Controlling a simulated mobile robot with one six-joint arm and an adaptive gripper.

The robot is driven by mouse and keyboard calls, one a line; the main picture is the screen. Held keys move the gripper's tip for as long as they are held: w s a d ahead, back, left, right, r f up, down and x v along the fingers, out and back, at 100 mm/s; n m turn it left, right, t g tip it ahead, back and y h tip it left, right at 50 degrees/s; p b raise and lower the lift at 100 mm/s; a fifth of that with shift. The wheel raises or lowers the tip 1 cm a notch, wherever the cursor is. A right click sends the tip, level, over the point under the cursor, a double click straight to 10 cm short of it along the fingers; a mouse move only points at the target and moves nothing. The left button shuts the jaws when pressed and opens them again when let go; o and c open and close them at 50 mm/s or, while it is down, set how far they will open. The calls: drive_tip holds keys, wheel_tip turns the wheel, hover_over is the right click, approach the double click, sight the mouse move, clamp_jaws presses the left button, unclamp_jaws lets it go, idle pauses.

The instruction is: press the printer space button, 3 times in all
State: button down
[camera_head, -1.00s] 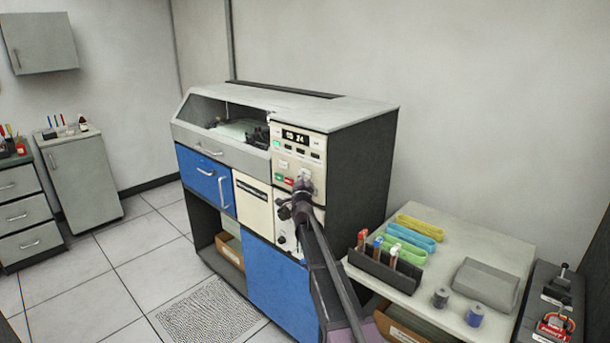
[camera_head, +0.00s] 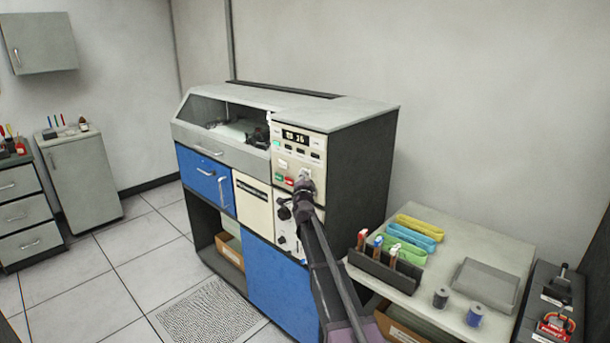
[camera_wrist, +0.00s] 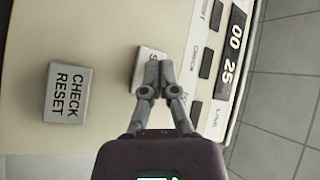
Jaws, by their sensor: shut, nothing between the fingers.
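My gripper (camera_wrist: 159,72) is shut and empty, its fingertips together over a pale button (camera_wrist: 147,54) lettered with an S; the rest of its label is hidden behind the fingers. The tips look at or very near its face; I cannot tell whether they touch or press it. In the head view my gripper (camera_head: 305,184) is at the lower right of the cream control panel (camera_head: 314,158) on the machine, covering the button there. The counter display (camera_wrist: 231,55) seems to read 00 25 in the wrist view; its digits are small in the head view.
A larger CHECK RESET button (camera_wrist: 68,92) lies left of my gripper in the wrist view, and dark switches (camera_wrist: 194,62) lie to its right.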

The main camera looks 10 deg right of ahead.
drive_tip(key=shift+s, duration=0.1)
idle(0.6)
drive_tip(key=shift+s+a, duration=0.35)
drive_tip(key=shift+a, duration=0.25)
drive_tip(key=shift+s+a, duration=0.75)
drive_tip(key=shift+a, duration=0.25)
drive_tip(key=shift+s+a, duration=0.75)
drive_tip(key=shift+a, duration=0.25)
